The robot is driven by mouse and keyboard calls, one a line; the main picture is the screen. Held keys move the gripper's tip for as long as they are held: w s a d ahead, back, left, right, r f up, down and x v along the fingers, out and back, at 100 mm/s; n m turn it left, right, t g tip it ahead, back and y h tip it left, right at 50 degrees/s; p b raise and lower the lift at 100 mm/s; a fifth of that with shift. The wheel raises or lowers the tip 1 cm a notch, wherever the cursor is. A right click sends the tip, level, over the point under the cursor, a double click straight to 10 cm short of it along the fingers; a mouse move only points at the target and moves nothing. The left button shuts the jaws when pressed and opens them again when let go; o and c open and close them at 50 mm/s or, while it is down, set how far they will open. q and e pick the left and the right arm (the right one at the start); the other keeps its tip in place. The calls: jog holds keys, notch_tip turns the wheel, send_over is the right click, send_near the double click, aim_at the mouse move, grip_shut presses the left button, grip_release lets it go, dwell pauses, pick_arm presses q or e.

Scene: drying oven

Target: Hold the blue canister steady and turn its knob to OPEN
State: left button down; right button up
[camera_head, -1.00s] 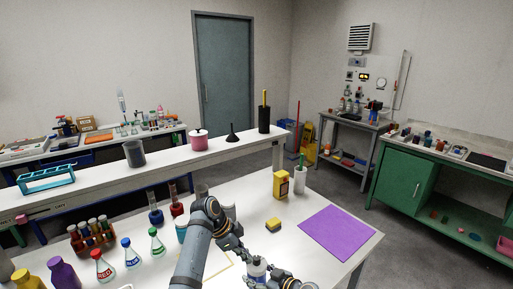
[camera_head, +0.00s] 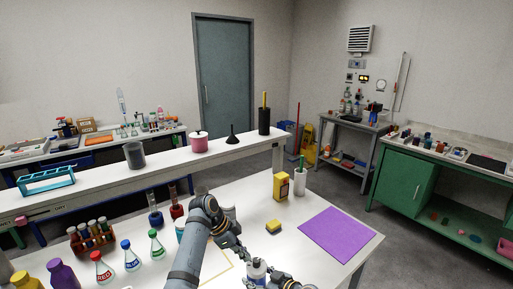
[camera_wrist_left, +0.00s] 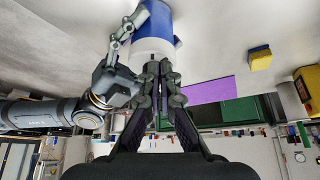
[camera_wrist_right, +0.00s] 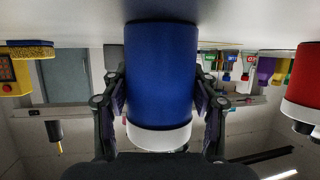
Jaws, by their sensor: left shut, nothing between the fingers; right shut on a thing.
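The blue canister (camera_wrist_right: 160,75) with a white end band (camera_wrist_right: 160,137) stands between the fingers of my right gripper (camera_wrist_right: 160,100), which is shut on its sides. Its white top (camera_head: 257,268) shows at the bottom of the head view. In the left wrist view the blue canister (camera_wrist_left: 158,22) is at the top, with my right gripper's fingers (camera_wrist_left: 128,28) at its side. My left gripper (camera_wrist_left: 157,68) is shut and empty, its fingertips close by the canister's white end; contact cannot be told. The knob and its markings cannot be made out.
A yellow sponge (camera_head: 273,226), a yellow box (camera_head: 281,186), a white holder (camera_head: 300,183) and a purple mat (camera_head: 337,235) lie to the right on the white table. Several flasks, including a green-labelled one (camera_head: 157,246), and a tube rack (camera_head: 88,238) stand to the left.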

pick_arm(q)
notch_tip(320, 180, up, 6)
jog(key=shift+f, duration=0.15)
dwell(0.3)
pick_arm(e)
jog(key=o, duration=1.3)
jog(key=v, duration=1.1)
jog(key=shift+d+f, duration=0.1)
jog(key=shift+s+d+r, duration=0.25)
jog(key=shift+s+d, duration=0.05)
pick_arm(q)
jog(key=shift+f, duration=0.1)
